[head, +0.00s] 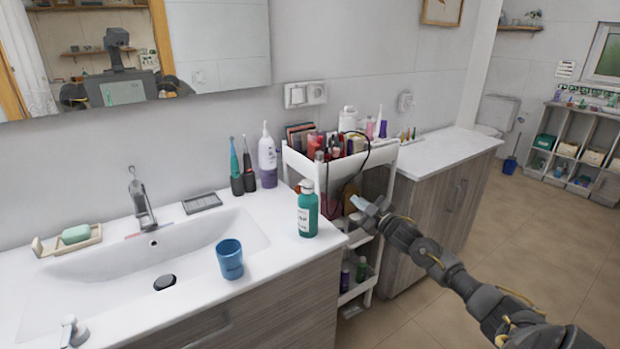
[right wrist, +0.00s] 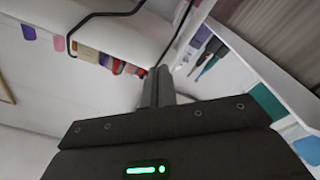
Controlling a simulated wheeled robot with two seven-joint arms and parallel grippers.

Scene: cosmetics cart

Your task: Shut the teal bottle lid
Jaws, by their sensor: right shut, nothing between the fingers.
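The teal bottle (head: 307,215) stands upright on the white counter near its right end. Its pale lid (head: 306,187) is at the top; it is too small to tell whether it is open or shut. My right gripper (head: 354,203) is right of the bottle, at about mid-bottle height in the picture and apart from it, beside the cart. In the right wrist view its fingers (right wrist: 158,86) are together with nothing between them. My left gripper is not in view.
A white cart (head: 318,170) full of cosmetics stands behind my right gripper, with a dark cable looping over it. A blue cup (head: 229,260) stands by the sink, left of the bottle. Two electric toothbrushes (head: 236,170) and a white-purple bottle (head: 267,160) stand behind.

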